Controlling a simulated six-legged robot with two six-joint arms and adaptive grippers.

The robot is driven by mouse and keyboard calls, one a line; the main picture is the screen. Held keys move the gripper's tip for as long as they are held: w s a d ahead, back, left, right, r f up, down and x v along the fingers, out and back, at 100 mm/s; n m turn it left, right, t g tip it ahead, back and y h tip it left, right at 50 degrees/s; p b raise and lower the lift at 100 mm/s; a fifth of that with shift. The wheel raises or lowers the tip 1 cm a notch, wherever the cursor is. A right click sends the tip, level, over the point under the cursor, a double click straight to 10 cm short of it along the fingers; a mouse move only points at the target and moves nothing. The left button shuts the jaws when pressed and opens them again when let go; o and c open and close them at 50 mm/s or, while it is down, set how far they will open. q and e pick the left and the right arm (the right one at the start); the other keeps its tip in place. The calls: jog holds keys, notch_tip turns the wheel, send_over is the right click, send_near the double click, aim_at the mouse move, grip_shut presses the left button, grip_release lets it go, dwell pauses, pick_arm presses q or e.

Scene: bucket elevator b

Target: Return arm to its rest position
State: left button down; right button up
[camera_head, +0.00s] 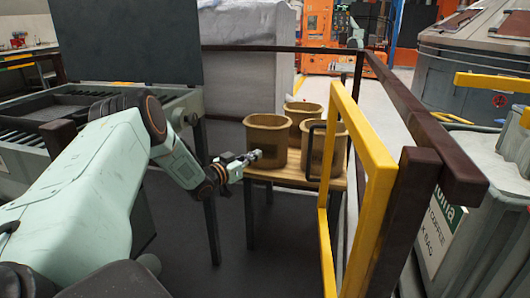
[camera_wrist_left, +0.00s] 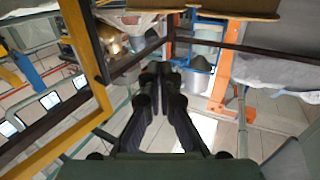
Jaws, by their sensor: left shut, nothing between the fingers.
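My left arm (camera_head: 95,185) comes in from the left in the head view and reaches out toward a small wooden table. My left gripper (camera_head: 252,157) is shut and empty. In the head view it overlaps the lower left side of the nearest tan bucket (camera_head: 268,138); I cannot tell whether it touches it. In the left wrist view the closed fingers (camera_wrist_left: 161,72) point away from the camera with nothing between them. My right gripper is not in view.
Two more tan buckets (camera_head: 328,150) (camera_head: 302,113) stand on the wooden table (camera_head: 290,176). A yellow gate frame (camera_head: 372,200) and dark brown rails (camera_head: 415,115) stand to the right. A grey machine with a raised lid (camera_head: 125,45) is at left. Dark floor lies below the gripper.

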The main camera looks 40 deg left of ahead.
pick_arm(q)
jog(key=s+a+p, duration=0.1)
jog(key=s+a, duration=0.1)
jog(key=shift+s+a, duration=0.4)
jog(key=shift+a+f, duration=0.1)
jog(key=shift+f, duration=0.1)
